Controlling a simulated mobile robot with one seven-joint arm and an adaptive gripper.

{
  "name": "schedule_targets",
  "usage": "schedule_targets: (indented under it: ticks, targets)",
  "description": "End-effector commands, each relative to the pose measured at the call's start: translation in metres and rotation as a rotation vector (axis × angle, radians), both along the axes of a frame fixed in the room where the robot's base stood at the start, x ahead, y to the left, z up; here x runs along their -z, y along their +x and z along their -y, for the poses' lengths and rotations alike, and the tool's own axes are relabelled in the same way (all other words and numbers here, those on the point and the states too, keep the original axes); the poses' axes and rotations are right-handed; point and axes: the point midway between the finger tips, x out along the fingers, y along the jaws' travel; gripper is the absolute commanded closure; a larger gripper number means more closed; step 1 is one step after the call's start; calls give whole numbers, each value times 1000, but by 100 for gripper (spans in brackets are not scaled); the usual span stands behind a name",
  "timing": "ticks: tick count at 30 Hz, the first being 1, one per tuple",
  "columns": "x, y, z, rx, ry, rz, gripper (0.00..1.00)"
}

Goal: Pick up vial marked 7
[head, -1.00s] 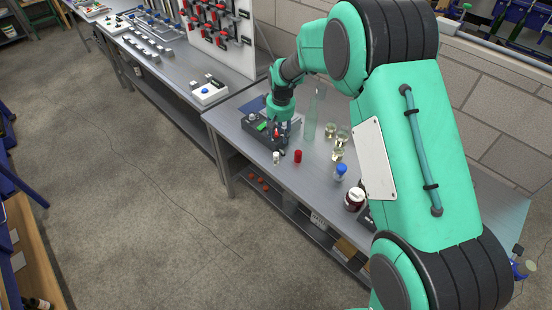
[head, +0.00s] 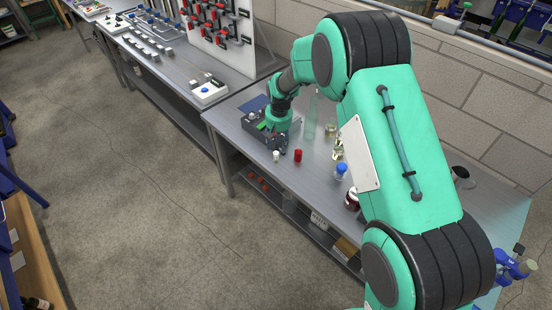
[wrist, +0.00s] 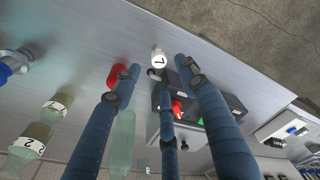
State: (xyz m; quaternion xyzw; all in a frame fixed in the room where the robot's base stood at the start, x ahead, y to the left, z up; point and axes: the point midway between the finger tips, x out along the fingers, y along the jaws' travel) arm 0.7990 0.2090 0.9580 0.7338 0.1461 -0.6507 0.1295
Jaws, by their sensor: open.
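A small clear vial (wrist: 158,58) with a white label stands at the bench edge. Its mark looks like a 7 turned upside down. In the head view it is the small white-topped vial (head: 276,157) near the front edge, left of a red-capped item (head: 298,156). My gripper (head: 283,148) is just behind and above it. In the wrist view my gripper (wrist: 160,68) has its blue-grey fingers spread, with the vial beyond the tips, between them in the picture. Nothing is held. Whether any finger touches the vial cannot be told.
The red item (wrist: 116,76) is close beside the left finger. A tall clear bottle (head: 311,118) and a dark box with coloured buttons (head: 254,128) stand behind. A blue-capped bottle (head: 341,170) is farther right. Another labelled vial (wrist: 57,103) and one marked 2 (wrist: 30,138) show at left.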

Motion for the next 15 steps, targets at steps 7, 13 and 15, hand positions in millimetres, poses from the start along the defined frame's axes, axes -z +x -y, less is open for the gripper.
schedule_targets:
  ticks: [7, 13, 15]
  targets:
    - [29, 3, -1, 0, 0, 0, 57]
    - [32, 4, -2, 0, 0, 1, 57]
    - [32, 4, -2, 0, 0, 1, 57]
